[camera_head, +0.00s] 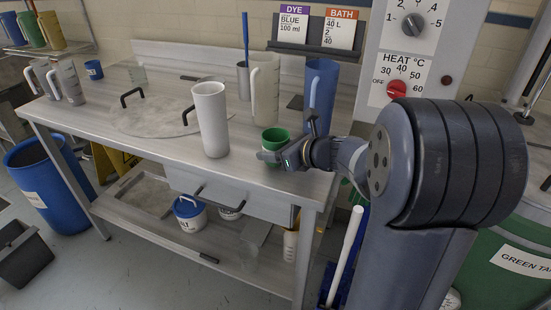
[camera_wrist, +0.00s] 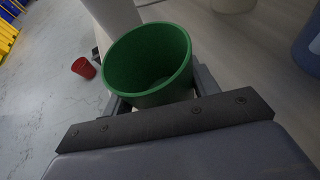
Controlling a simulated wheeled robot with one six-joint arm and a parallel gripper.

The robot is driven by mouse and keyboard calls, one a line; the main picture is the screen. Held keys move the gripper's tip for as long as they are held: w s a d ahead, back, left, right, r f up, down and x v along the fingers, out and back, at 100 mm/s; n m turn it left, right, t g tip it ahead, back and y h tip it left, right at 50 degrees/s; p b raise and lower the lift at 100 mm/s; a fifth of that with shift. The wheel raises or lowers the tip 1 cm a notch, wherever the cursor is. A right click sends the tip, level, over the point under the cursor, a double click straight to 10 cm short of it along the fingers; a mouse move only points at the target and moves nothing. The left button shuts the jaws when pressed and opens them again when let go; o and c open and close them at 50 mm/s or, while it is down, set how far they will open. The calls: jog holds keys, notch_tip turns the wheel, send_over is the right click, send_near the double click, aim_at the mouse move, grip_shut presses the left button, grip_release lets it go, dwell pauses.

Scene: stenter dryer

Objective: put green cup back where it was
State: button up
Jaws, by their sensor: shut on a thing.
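The green cup (camera_head: 275,139) is upright near the front right edge of the metal table in the head view. My gripper (camera_head: 270,155) is shut on it from the right side. In the wrist view the green cup (camera_wrist: 148,62) is seen from above, open and empty, with a gripper jaw on each side.
A tall white cylinder (camera_head: 210,120) stands just left of the cup. A beige jug (camera_head: 264,90) and a blue jug (camera_head: 320,95) stand behind it. A small blue cup (camera_head: 94,69) is far left. A red cup (camera_wrist: 83,68) shows lower down in the wrist view.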

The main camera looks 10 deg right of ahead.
jog(key=shift+f, duration=0.75)
jog(key=shift+f, duration=0.2)
jog(key=o, duration=1)
jog(key=shift+r, duration=0.1)
jog(key=shift+r, duration=0.1)
jog(key=shift+s+d+r, duration=0.15)
jog(key=shift+r, duration=0.05)
jog(key=p+v, duration=0.1)
jog(key=v, duration=1)
jog(key=shift+s+d, duration=0.15)
jog(key=shift+s, duration=0.1)
